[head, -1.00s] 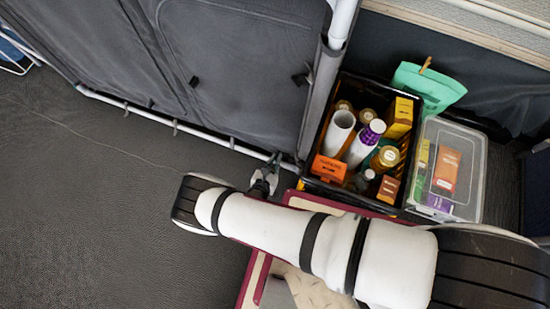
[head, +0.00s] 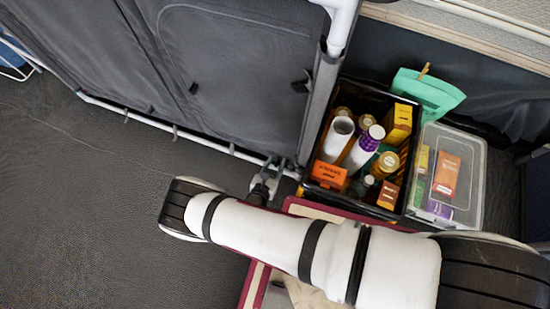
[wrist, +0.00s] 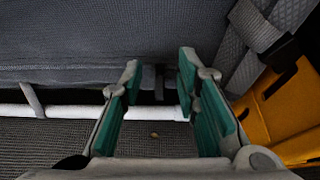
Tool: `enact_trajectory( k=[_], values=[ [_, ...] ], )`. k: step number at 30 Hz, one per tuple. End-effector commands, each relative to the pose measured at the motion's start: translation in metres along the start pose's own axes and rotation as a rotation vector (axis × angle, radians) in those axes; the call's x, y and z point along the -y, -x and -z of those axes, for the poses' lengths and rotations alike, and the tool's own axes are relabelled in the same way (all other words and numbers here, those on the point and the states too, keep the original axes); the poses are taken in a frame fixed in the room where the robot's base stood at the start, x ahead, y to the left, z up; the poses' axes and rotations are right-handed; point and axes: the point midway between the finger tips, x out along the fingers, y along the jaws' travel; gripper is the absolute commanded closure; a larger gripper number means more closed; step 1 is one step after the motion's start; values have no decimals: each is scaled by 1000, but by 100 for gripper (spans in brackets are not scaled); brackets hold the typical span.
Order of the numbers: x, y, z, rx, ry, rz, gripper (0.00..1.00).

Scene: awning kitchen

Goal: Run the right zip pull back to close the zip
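The grey fabric cabinet front (head: 225,75) has a rounded zip outline. A dark pull (head: 301,82) hangs at its right, near the frame post, and another dark pull (head: 193,88) hangs at its left. My gripper (head: 271,172) is low at the cabinet's bottom right corner, below the right pull and apart from it. In the wrist view my gripper (wrist: 158,85) is open, its green-padded fingers facing the fabric. A small dark tab (wrist: 159,82) shows between the fingertips; I cannot tell whether it is a zip pull or a strap loop.
A white rail (head: 150,119) runs along the cabinet's foot. A black crate (head: 328,190) of bottles and boxes stands right of my gripper, beside a clear bin (head: 470,185). An orange-yellow object (wrist: 285,110) is close right of my fingers. The dark floor (head: 80,220) at left is clear.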

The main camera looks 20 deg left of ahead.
Motion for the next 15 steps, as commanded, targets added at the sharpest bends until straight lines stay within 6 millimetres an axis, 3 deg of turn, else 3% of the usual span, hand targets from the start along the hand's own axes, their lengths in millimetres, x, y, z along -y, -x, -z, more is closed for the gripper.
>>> enact_trajectory(
  k=[9, 15],
  values=[
    [0, 22, -51, -1, 1, -1, 71],
    [0, 28, -67, -1, 0, -1, 71]
  ],
)
